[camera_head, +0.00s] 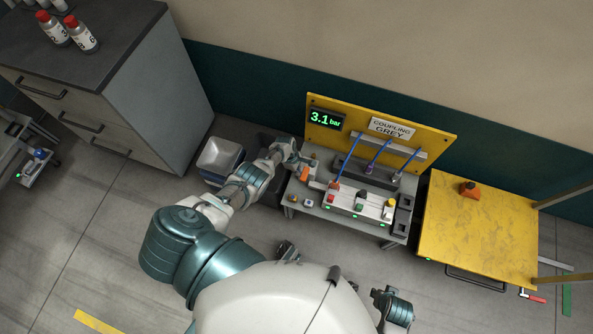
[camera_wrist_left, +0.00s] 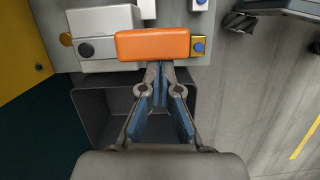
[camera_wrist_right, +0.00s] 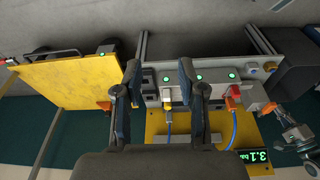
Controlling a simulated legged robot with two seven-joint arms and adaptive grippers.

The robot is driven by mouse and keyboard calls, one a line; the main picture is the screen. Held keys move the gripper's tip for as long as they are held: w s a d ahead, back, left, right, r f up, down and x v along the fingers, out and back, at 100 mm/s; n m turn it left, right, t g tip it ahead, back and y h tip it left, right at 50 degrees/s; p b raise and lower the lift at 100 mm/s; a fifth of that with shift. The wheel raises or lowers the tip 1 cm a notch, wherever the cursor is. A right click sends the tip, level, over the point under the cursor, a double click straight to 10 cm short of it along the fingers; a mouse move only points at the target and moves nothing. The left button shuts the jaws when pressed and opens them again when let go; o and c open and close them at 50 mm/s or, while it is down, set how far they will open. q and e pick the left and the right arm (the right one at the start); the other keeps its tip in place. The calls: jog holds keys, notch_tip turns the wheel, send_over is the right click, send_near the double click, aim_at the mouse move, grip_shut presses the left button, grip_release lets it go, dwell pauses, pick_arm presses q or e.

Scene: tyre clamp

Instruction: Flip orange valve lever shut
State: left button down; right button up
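The orange valve lever (camera_head: 304,173) is at the left end of the grey bench below the yellow panel. In the left wrist view the lever (camera_wrist_left: 152,44) lies crosswise, just ahead of my left fingertips, beside a brass fitting with a blue centre (camera_wrist_left: 198,47). My left gripper (camera_head: 297,164) is at the lever; in its wrist view its fingers (camera_wrist_left: 160,70) converge to nearly touching tips at the lever's lower edge. Contact cannot be told. The lever is not between the fingers. My right gripper (camera_wrist_right: 159,70) is open and empty, its fingers wide apart.
A yellow panel (camera_head: 432,146) carries a display (camera_head: 326,118) reading 3.1 bar. A box with coloured plugs and blue hoses (camera_head: 352,201) sits right of the lever. A grey bin (camera_head: 220,155) stands left of the bench. A yellow-topped cart (camera_head: 480,225) stands right.

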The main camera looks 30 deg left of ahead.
jog(key=shift+w, duration=0.1)
dwell(0.4)
jog(key=s+d+f+p, duration=0.1)
jog(key=s+f+p, duration=0.3)
jog(key=f, duration=0.5)
jog(key=s+d+f+g+p, duration=0.1)
jog(key=s+f+p, duration=0.4)
jog(key=f, duration=0.5)
jog(key=shift+s+f, duration=0.2)
jog(key=shift+s, duration=0.55)
